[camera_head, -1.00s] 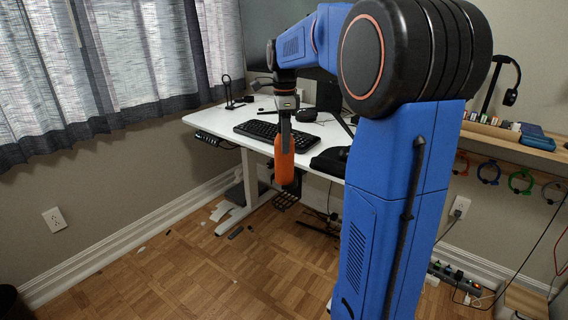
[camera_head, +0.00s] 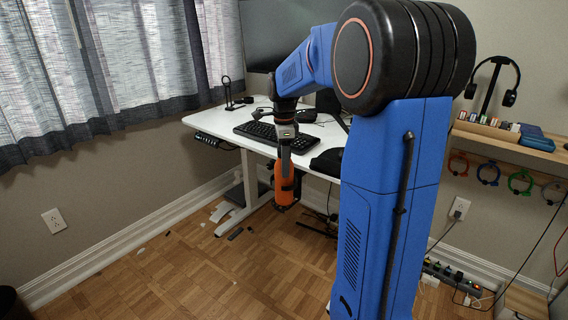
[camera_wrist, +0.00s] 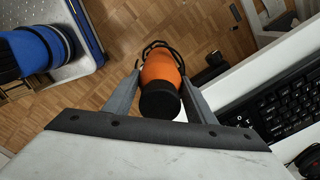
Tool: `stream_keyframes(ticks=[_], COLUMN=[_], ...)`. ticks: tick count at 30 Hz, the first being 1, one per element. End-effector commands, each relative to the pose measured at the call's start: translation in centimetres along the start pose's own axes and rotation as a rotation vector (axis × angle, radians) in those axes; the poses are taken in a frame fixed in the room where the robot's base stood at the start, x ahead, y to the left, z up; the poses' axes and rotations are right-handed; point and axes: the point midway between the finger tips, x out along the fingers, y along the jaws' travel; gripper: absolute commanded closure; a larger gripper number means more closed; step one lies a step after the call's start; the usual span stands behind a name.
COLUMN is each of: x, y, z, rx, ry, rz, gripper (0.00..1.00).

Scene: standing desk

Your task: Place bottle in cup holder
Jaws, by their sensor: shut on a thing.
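An orange bottle (camera_head: 284,187) hangs upright in my gripper (camera_head: 285,152) in front of the desk's edge, its lower part below the desktop level. In the wrist view the bottle (camera_wrist: 160,72) shows its dark cap toward the camera, between the two grey fingers of my gripper (camera_wrist: 157,88). The gripper is shut on the bottle. A dark ring-shaped cup holder (camera_wrist: 156,47) shows around the far side of the bottle in the wrist view. The bottle overlaps it, and I cannot tell how deep the bottle sits in it.
The white desk (camera_head: 214,118) holds a black keyboard (camera_head: 262,131) behind the gripper. In the wrist view the desk edge (camera_wrist: 238,84) lies just right of the bottle. A shelf (camera_head: 500,140) with a headphone stand is at the right.

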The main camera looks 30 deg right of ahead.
Motion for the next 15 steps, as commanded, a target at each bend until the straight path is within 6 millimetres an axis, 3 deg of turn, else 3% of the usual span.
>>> stream_keyframes(ticks=[6,7,8,9,15], x=[0.17,0.21,0.20,0.20,0.18], y=[0.00,0.02,0.01,0.01,0.01], z=[0.00,0.00,0.00,0.00,0.00], rx=[0.000,0.000,0.000,0.000,0.000], ry=[0.000,0.000,0.000,0.000,0.000], rz=[-0.001,0.001,0.001,0.001,0.000], gripper=[1.00,0.43,0.35,0.31,0.31])
